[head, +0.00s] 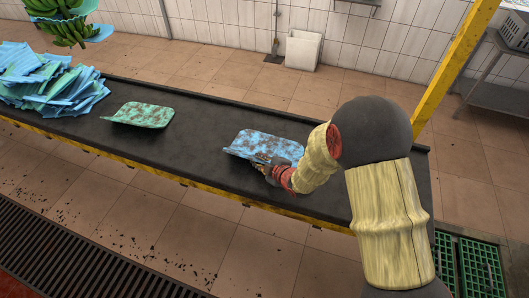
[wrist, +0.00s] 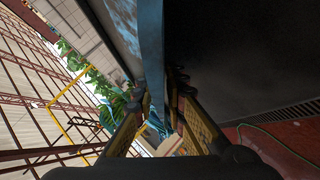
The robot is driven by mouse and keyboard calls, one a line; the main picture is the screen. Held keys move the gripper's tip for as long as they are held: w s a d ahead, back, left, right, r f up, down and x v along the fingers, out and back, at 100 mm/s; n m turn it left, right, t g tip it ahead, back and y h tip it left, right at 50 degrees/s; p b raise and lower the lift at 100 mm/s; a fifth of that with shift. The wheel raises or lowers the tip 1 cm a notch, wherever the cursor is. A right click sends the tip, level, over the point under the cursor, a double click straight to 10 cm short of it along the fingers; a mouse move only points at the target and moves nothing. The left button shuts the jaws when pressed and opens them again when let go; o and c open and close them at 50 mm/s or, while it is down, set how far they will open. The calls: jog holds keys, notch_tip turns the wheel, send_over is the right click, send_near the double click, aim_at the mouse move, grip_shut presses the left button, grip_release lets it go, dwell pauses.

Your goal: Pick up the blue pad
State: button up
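The blue pad (head: 264,145) is a curved, brown-stained sheet lying on the dark table, in the middle of the head view. In the wrist view, its edge shows as a narrow blue strip (wrist: 152,45) running down between my fingers. The pad appears to rest on the table.
A green stained pad (head: 139,115) lies apart to the left on the dark table (head: 200,125). A pile of blue sheets (head: 45,85) is at the far left, under hanging green bananas (head: 68,32). A yellow post (head: 450,65) rises behind the table at right.

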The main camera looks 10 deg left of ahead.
grip_shut()
jog(key=shift+r, duration=0.15)
jog(key=shift+r+p, duration=0.4)
jog(key=shift+r, duration=0.25)
jog(key=a+r+p+v, duration=0.1)
jog(key=p+v, duration=0.1)
jog(key=v, duration=0.7)
jog(key=a+r+p+v, duration=0.1)
jog(key=p+v, duration=0.2)
jog(key=v, duration=0.5)
jog(key=shift+s+r, duration=0.55)
